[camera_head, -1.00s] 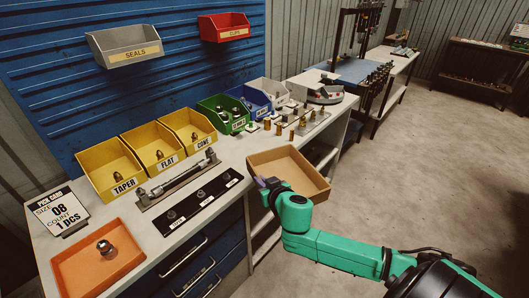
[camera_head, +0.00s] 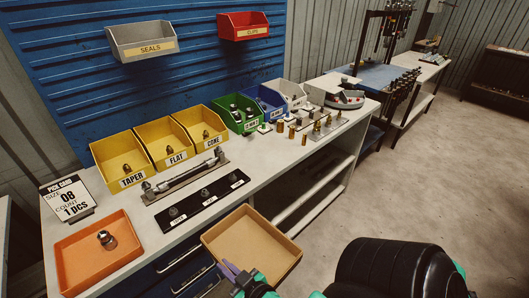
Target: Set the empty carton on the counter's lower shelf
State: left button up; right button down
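The empty brown carton (camera_head: 246,247) is open-topped and hangs in the air, tilted, in front of the counter (camera_head: 264,177). My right gripper (camera_head: 228,271) is at the carton's near wall, at the bottom of the picture. Its purple-grey fingers look shut on that wall, though their tips are partly hidden. The counter's lower shelf (camera_head: 309,214) shows beyond the carton to the right, and its visible part is bare. My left gripper is out of view.
An orange tray (camera_head: 72,262) holding a metal fitting sits at the counter's left end. Yellow, green, blue and grey bins line the back. Blue drawers (camera_head: 150,281) lie under the counter, left of the carton. Open floor (camera_head: 420,190) lies to the right.

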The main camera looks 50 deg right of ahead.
aim_at(290, 217)
jog(key=l+u, duration=0.1)
jog(key=l, duration=0.3)
jog(key=k+l+u, duration=0.1)
jog(key=l, duration=0.3)
jog(key=k+l, duration=0.15)
jog(key=l, duration=0.25)
jog(key=k+l+u, duration=0.15)
jog(key=l, duration=0.25)
jog(key=l+u, duration=0.1)
jog(key=l, duration=0.3)
jog(key=k+l+u, duration=0.1)
jog(key=l, duration=0.25)
jog(key=k+l, duration=0.15)
jog(key=l, duration=0.2)
jog(key=k+l, duration=0.15)
jog(key=l, duration=0.15)
jog(key=k+l, duration=0.15)
jog(key=l, duration=0.2)
